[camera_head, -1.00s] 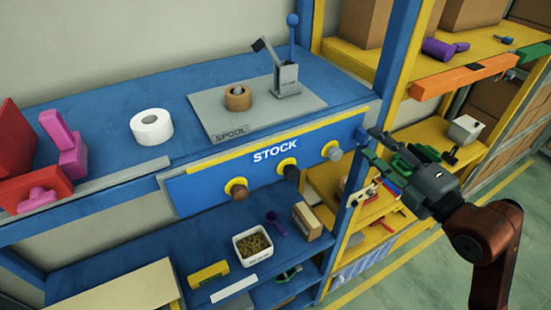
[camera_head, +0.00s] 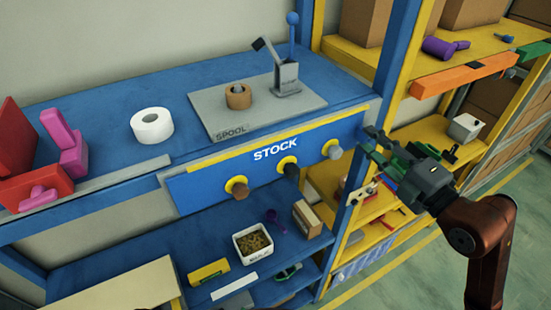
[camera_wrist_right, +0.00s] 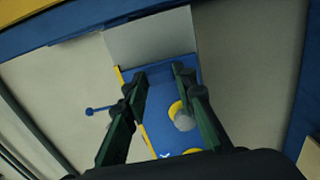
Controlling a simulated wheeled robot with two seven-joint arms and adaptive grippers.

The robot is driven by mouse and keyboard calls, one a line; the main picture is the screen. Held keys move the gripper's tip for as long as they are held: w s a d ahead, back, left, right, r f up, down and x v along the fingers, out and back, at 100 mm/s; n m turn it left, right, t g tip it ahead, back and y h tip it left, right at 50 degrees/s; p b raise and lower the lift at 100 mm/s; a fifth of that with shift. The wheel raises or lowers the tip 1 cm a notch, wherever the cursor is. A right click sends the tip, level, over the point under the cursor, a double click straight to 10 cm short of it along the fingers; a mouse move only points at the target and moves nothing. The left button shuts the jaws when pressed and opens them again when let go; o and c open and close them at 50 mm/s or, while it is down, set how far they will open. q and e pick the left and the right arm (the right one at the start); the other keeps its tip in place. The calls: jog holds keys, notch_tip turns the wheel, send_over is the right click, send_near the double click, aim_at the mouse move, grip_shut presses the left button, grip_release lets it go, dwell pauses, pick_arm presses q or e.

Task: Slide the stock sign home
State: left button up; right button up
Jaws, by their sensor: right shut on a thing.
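The stock sign (camera_head: 262,163) is a long blue panel with a yellow top strip, white STOCK lettering and three round knobs. It sits along the front edge of the blue bench (camera_head: 80,120). My right gripper (camera_head: 370,140) is at the right end of the sign, coming in from the right. In the right wrist view the sign's blue face (camera_wrist_right: 163,110) and grey knob (camera_wrist_right: 184,121) show between the two fingers of my right gripper (camera_wrist_right: 158,82). The fingers are shut on the sign's end; the exact contact is hard to see. My left gripper is out of view.
A grey spool plate (camera_head: 215,122) with a tape roll (camera_head: 238,96) and a lever stand (camera_head: 287,78) is on the bench. A blue upright post (camera_head: 390,60) stands close by my right gripper. A lower shelf holds a white bin (camera_head: 252,243). Yellow shelves stand right.

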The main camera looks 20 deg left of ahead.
grip_shut()
jog(key=shift+w+d, duration=0.75)
jog(key=shift+w, duration=0.3)
jog(key=shift+w+d, duration=0.7)
jog(key=shift+w, duration=0.3)
jog(key=o, duration=0.8)
grip_release()
jog(key=shift+s, duration=0.1)
jog(key=v, duration=0.6)
jog(key=shift+p, duration=0.3)
